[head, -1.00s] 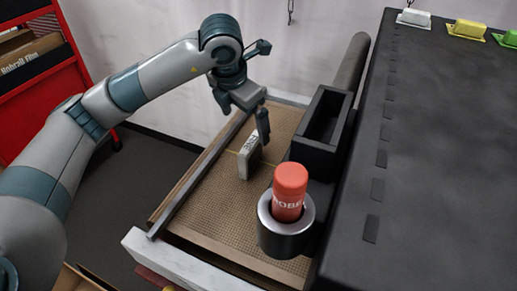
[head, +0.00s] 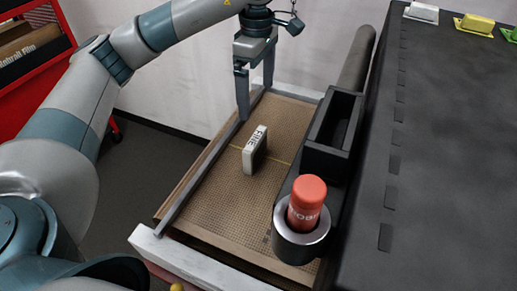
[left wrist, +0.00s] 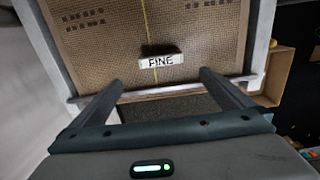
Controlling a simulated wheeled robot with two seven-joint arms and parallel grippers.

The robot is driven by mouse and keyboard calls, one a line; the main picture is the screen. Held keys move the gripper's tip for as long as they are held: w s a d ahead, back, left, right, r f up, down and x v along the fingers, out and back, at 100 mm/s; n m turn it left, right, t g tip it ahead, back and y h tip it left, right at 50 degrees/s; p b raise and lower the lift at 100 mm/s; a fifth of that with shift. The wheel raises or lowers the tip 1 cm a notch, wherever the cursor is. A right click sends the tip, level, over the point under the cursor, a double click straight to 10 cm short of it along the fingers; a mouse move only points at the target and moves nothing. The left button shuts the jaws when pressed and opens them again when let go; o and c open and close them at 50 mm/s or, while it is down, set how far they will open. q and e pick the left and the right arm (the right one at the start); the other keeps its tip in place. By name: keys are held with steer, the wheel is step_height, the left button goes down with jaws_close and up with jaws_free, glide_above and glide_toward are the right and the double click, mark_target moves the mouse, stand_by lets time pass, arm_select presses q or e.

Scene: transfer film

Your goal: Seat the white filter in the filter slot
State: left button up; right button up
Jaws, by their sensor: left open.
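A white block marked FINE (head: 255,151), which looks like the white filter, stands on edge on the brown mesh panel (head: 215,193). It also shows in the left wrist view (left wrist: 161,61), ahead of the fingers. My left gripper (head: 256,103) is open and empty, above the panel's far left edge, behind the block and apart from it. A black rectangular open-topped holder (head: 327,158) stands right of the block; it may be the filter slot, but I cannot tell for sure. My right gripper is not in view.
A black surface (head: 450,170) fills the right, with small white (head: 421,13), yellow (head: 474,23) and green pieces on top. A red shelf (head: 40,85) stands at left.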

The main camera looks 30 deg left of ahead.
arm_select(q)
steer(key=p, duration=0.5)
glide_toward(257, 138)
step_height(257, 138, down, 5)
steer(key=shift+f, duration=0.55)
